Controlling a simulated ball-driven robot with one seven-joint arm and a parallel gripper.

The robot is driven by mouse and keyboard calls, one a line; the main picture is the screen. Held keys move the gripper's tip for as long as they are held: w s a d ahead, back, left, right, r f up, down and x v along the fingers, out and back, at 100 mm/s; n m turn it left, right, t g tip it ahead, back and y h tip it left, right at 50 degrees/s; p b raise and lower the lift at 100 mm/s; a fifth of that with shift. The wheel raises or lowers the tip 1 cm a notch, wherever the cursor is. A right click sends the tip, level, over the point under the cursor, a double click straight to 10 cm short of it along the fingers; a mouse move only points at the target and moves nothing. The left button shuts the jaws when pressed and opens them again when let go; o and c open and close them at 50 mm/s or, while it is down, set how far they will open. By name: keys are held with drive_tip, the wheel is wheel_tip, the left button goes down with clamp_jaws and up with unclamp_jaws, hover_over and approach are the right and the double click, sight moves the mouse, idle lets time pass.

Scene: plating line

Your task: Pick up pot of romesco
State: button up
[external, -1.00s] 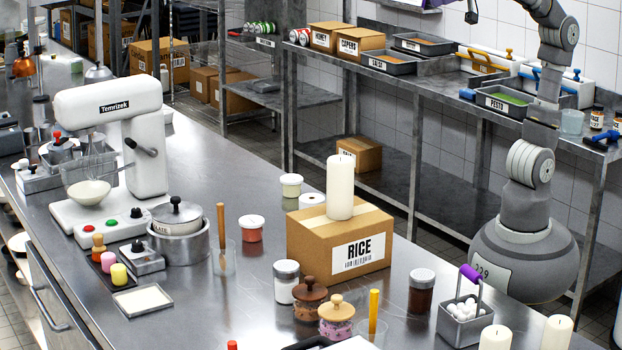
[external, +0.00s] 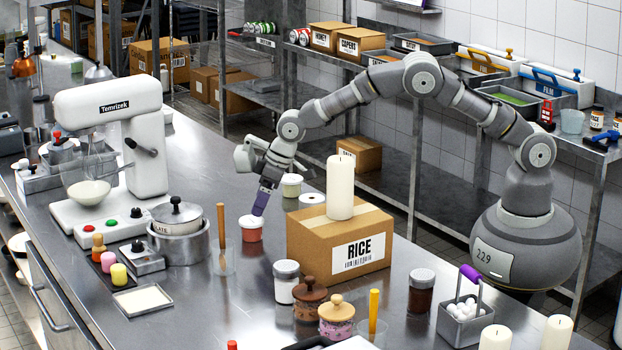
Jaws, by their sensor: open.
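A small red-orange pot with a pale top (external: 250,233), which looks like the pot of romesco, stands upright on the steel counter, left of the rice box. No label on it can be read. The jaws are open, but only one finger shows clearly. I cannot tell whether the fingers touch the pot. The gripper partly covers the pot's top right.
The rice box (external: 314,250) with a tall white candle (external: 340,188) on it stands close to the right. A white pot (external: 291,186) and a white roll (external: 311,200) are behind. A beaker with a stick (external: 222,258) stands at the front left. Small jars (external: 287,282) stand in front.

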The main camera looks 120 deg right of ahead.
sight(252, 220)
drive_tip(key=x, duration=0.2)
drive_tip(key=b+x, duration=0.1)
drive_tip(key=x, duration=0.1)
drive_tip(key=b+x, duration=0.1)
drive_tip(key=x, duration=0.2)
drive_tip(key=shift+w+a, duration=0.2)
drive_tip(key=shift+w, duration=0.15)
drive_tip(key=shift+r, duration=0.1)
drive_tip(key=c, duration=1.1)
